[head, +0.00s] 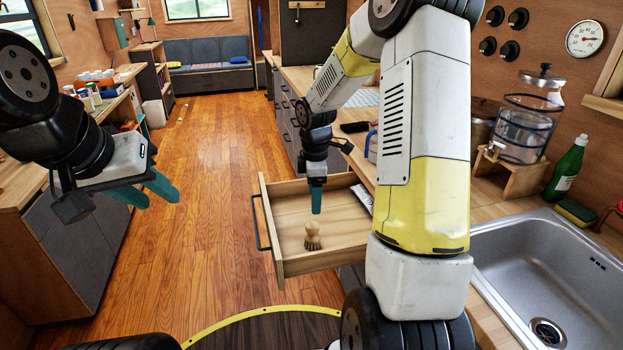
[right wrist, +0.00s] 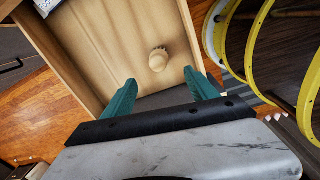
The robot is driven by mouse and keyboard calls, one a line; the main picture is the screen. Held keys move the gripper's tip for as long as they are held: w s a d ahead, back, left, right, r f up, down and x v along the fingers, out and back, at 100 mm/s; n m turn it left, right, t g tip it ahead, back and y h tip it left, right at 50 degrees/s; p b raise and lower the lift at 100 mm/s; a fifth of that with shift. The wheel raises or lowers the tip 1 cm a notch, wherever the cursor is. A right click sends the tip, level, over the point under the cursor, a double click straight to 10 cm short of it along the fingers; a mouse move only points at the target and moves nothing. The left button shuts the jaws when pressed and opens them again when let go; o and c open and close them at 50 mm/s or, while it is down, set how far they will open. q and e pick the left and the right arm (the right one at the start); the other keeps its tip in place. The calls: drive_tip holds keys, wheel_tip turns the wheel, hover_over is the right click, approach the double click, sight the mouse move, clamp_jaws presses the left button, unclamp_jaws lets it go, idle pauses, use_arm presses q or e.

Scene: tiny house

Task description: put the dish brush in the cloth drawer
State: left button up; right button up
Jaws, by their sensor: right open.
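In the right wrist view the brush (right wrist: 158,60) rests on the drawer floor, apart from the fingers. My right gripper (head: 316,198) is above the drawer, a little above the brush; in the right wrist view its teal fingers (right wrist: 160,100) are spread with nothing between them. My left gripper (head: 160,188) is far from the drawer at the left, its teal fingers apart and empty.
A steel sink (head: 550,275), a green bottle (head: 567,168) and a sponge (head: 577,212) are at the right counter. A counter with jars (head: 92,97) stands at the left.

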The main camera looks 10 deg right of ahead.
drive_tip(key=s+r+m+t, duration=0.3)
drive_tip(key=s+r+m, duration=0.5)
drive_tip(key=r, duration=0.7)
drive_tip(key=s+a+r+m+t+y, duration=0.1)
drive_tip(key=s+r+m, duration=0.2)
drive_tip(key=s, duration=0.4)
drive_tip(key=s+a+r+m+t+y, duration=0.1)
drive_tip(key=s+r+m, duration=0.2)
drive_tip(key=s, duration=0.5)
drive_tip(key=shift+a+r+m+t, duration=0.3)
drive_tip(key=shift+m, duration=0.6)
drive_tip(key=shift+s+d, duration=0.1)
